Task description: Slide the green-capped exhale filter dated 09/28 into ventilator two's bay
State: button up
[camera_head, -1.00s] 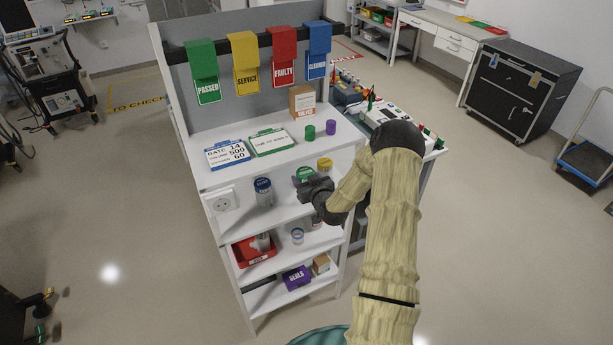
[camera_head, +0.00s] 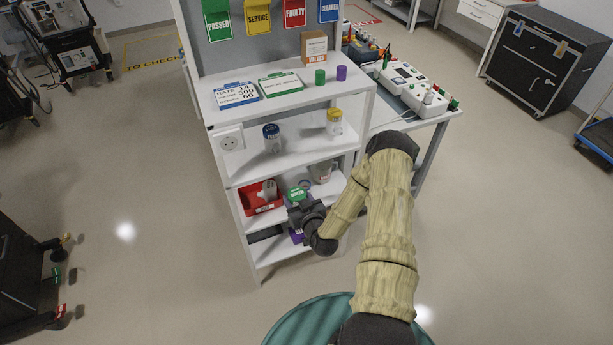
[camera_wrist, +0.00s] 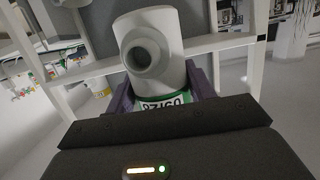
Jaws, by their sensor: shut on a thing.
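The green-capped filter (camera_head: 297,193) is in my gripper (camera_head: 304,208), in front of the lower part of the white shelf unit in the head view. In the wrist view the filter's white body (camera_wrist: 150,50) shows a round grey port facing the camera. Its green-edged label (camera_wrist: 165,101) is upside down and seems to read 09/28. The fingers are shut on both sides of it. A ventilator (camera_head: 65,40) stands at the far upper left. I cannot tell its number, and no filter bay can be made out.
A blue-capped jar (camera_head: 271,138) and a yellow-capped jar (camera_head: 334,122) stand on the middle shelf. A red bin (camera_head: 258,199) and a clear jug (camera_head: 321,171) are below. A dark cart (camera_head: 25,270) is at lower left. The floor left of the shelf is clear.

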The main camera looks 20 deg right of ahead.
jog(key=s+a+f+b, duration=0.3)
jog(key=s+a+f, duration=0.3)
jog(key=s+f, duration=0.2)
jog(key=shift+s+a+f+h, duration=0.3)
jog(key=shift+s, duration=0.35)
